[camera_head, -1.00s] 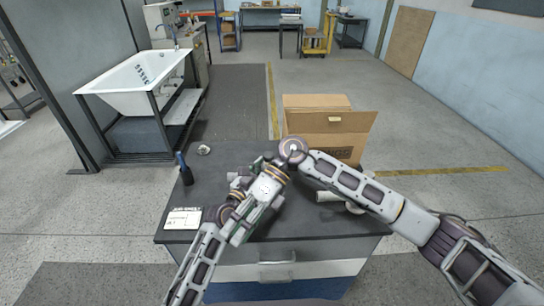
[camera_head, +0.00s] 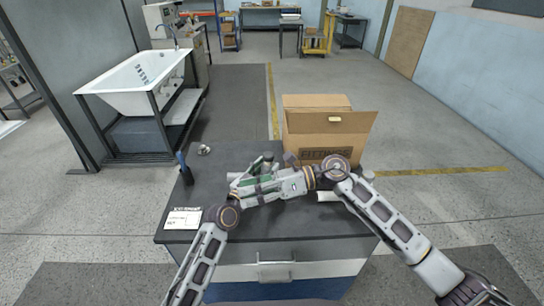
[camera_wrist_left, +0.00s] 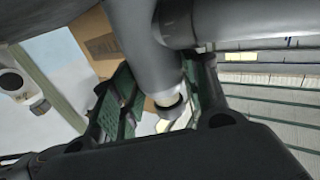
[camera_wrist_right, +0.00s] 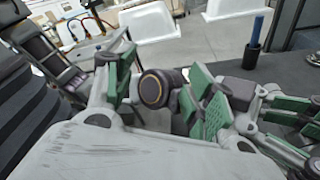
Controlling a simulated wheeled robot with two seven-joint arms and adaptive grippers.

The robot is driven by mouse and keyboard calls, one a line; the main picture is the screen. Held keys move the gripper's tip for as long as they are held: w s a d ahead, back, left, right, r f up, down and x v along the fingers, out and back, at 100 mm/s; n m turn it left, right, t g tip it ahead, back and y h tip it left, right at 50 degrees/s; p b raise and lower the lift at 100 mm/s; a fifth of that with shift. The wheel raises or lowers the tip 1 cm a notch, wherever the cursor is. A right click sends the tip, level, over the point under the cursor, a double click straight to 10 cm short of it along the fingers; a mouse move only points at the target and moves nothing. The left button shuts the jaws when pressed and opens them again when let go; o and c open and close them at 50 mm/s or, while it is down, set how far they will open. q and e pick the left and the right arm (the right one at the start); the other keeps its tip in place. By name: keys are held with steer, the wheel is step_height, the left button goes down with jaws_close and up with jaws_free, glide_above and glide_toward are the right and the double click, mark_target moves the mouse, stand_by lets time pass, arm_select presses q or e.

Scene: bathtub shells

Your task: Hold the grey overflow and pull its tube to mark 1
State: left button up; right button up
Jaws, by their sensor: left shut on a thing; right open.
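The grey overflow (camera_wrist_left: 150,45) shows large in the left wrist view, a thick grey pipe with a side branch. A pale tube section with a dark collar (camera_wrist_left: 172,108) is at its lower end. My left gripper (camera_wrist_left: 165,80) is shut on it; in the head view this gripper (camera_head: 262,165) is above the bench, and the overflow is mostly hidden there. My right gripper (camera_head: 240,186) is just nearer, pointing left. In the right wrist view its green fingers (camera_wrist_right: 158,85) are open, with my dark gold-ringed arm joint visible behind the gap. I cannot read any mark on the tube.
An open cardboard box (camera_head: 325,125) stands behind. A white bathtub (camera_head: 140,85) is at back left.

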steer(key=w+d+f+m+t+y, duration=0.1)
steer(key=w+d+t, duration=0.5)
steer(key=d, duration=0.1)
steer(key=m+t+h, duration=0.1)
steer(key=t+h, duration=0.1)
steer(key=t, duration=0.4)
glide_toward(273, 156)
steer(key=d, duration=0.1)
steer(key=shift+s+d+f, duration=0.1)
steer(key=shift+s+d, duration=0.05)
steer(key=shift+s, duration=0.3)
steer(key=shift+x, duration=6.05)
steer(key=shift+d, duration=0.1)
jaws_close()
